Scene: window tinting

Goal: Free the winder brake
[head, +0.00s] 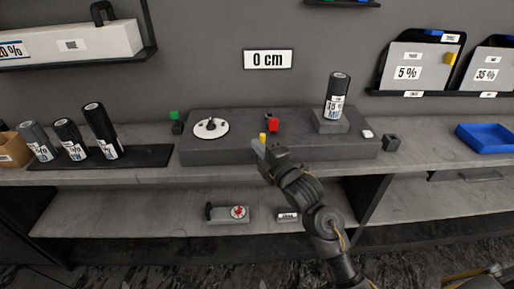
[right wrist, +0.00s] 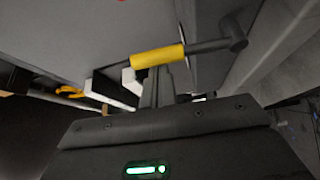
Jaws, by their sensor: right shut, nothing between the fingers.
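The winder is a long dark grey block (head: 230,152) on the workbench. On it are a white disc (head: 211,129) with a dark knob, a red part (head: 273,125), and a roll (head: 337,92) standing at its right end. A small yellow part (head: 262,138) shows at its front edge. In the right wrist view a yellow sleeve (right wrist: 157,56) sits on a grey bar with a dark end. My right gripper (head: 261,149) is at the winder's front, just below the yellow part. Its shut, empty fingers (right wrist: 158,84) are close by the sleeve; contact is unclear. Which part is the brake is not labelled.
Several dark rolls (head: 101,130) stand on a black mat at the left. A blue tray (head: 485,138) lies at the right. The lower shelf holds a grey device with a red-marked dial (head: 238,212).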

